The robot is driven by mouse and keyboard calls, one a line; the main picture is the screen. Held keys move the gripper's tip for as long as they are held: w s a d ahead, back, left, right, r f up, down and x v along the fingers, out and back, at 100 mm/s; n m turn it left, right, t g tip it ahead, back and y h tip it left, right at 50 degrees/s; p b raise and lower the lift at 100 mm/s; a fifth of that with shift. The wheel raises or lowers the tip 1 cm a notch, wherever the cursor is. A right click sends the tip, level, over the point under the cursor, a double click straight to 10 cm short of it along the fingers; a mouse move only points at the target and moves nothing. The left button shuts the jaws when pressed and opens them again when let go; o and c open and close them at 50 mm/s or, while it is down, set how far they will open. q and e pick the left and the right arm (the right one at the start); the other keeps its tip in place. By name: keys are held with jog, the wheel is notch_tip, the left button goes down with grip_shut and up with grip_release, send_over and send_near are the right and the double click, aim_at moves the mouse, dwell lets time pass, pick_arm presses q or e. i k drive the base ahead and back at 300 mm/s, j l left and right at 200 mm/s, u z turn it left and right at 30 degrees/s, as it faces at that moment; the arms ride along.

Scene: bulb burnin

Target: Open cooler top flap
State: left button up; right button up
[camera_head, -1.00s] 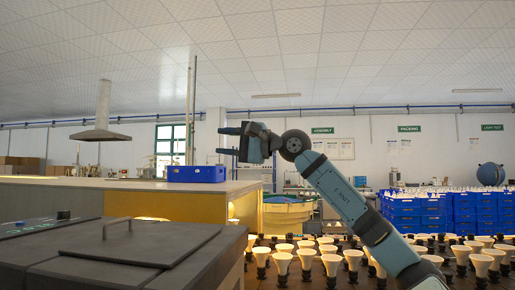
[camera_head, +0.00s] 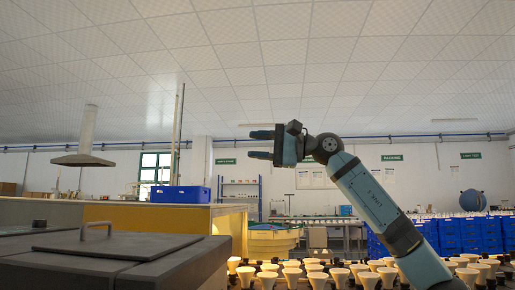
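The cooler (camera_head: 180,272) is a dark grey box at the lower left. Its top flap (camera_head: 120,246) lies flat and closed, with a raised bar handle (camera_head: 96,228) near its far left part. My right gripper (camera_head: 260,145) is raised in the air to the right of the flap and well above it, pointing left. Its two fingers are apart with nothing between them. My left gripper is not in view.
Rows of white bulbs (camera_head: 318,280) stand at the lower right, beside the cooler. A counter with a yellow front (camera_head: 165,219) carries a blue crate (camera_head: 180,194) behind it. Blue crates (camera_head: 450,238) are stacked at the right. A yellow bin (camera_head: 273,240) stands mid-room.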

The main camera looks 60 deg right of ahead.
aim_at(146, 247)
jog(key=k+l, duration=0.3)
jog(key=k, duration=0.15)
jog(key=k+l, duration=0.25)
jog(key=k, duration=0.2)
